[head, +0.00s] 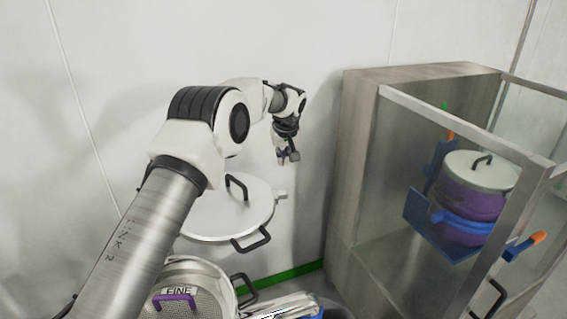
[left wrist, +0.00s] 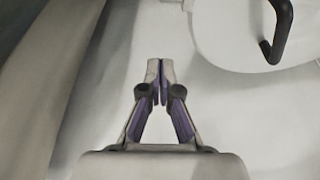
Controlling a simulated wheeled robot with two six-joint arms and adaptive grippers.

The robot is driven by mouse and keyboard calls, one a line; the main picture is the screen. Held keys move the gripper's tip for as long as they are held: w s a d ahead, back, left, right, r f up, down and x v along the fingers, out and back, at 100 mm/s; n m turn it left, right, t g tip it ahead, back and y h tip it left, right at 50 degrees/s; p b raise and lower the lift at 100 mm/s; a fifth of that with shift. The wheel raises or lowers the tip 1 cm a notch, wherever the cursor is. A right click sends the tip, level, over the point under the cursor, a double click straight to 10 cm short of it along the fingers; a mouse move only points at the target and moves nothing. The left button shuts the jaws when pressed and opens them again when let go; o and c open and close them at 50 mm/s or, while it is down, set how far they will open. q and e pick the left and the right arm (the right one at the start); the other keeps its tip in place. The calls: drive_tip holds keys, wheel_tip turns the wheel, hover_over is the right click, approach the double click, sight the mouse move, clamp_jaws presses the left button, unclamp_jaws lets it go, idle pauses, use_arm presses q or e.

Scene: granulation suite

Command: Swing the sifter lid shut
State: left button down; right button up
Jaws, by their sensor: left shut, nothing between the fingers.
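The sifter lid (head: 215,216), a round pale disc, shows at centre left in the head view. It has a black handle on its face and another at its lower rim, and it is partly behind my left arm. My left gripper (head: 288,158) is shut and empty, above and right of the lid's rim and apart from it. In the left wrist view its fingertips (left wrist: 160,72) meet, with a round pale disc with a black handle (left wrist: 278,32), likely the lid, at top right. My right gripper is not in view.
A round mesh piece labelled FINE (head: 205,276) with a purple handle is at the bottom. A cabinet (head: 358,160) with clear panels stands at right, holding a purple pot (head: 470,195) on a blue holder. A pale wall is behind my arm.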

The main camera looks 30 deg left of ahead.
use_arm(q)
drive_tip(key=p+x, duration=0.2)
drive_tip(key=x, duration=0.7)
drive_tip(key=s+d, duration=0.1)
drive_tip(key=s+p, duration=0.1)
drive_tip(key=s+d, duration=0.1)
drive_tip(key=shift+s+d+r+p, duration=0.2)
drive_tip(key=shift+d+r+p, duration=0.05)
drive_tip(key=shift+d+p, duration=0.1)
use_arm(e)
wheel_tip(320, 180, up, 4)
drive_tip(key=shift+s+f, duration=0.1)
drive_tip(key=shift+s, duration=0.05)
use_arm(q)
drive_tip(key=shift+s+d+r, duration=0.1)
